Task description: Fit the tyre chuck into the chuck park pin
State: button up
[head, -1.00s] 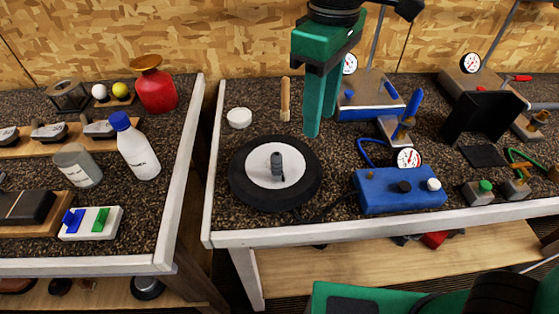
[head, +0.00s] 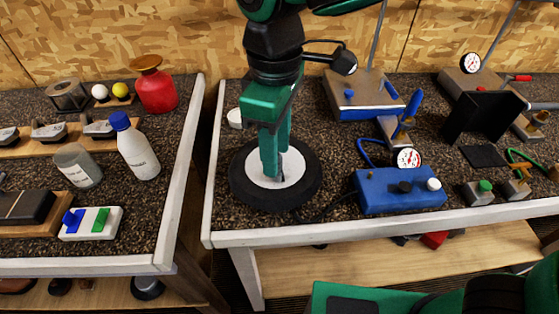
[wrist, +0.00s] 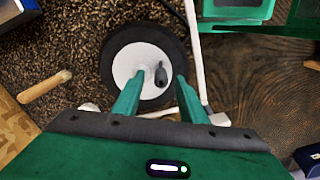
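A dark grey upright piece, which looks like the tyre chuck (wrist: 160,76), stands on the white hub of a black-rimmed wheel (head: 303,190). In the head view my gripper largely hides it. My gripper (head: 271,164) points down over the hub. In the wrist view its two green fingers are apart, with the chuck between them in the picture and a gap on each side. I cannot tell how far down the chuck the tips reach. I cannot pick out the chuck park pin for sure; a small brass peg (head: 370,174) stands on the blue gauge box (head: 400,200).
A dark hose runs from near the blue box to the wheel. A blue-handled stand (head: 405,118) is behind the box. The counter edge lies close in front.

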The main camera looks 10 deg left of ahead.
jog(key=shift+f, duration=1.7)
grip_shut()
jog(key=shift+r, duration=0.1)
notch_tip(320, 180, up, 4)
jog(key=shift+w+f, duration=0.1)
jog(key=s+a+r, duration=0.7)
jog(key=s, duration=0.2)
jog(key=shift+a, duration=0.4)
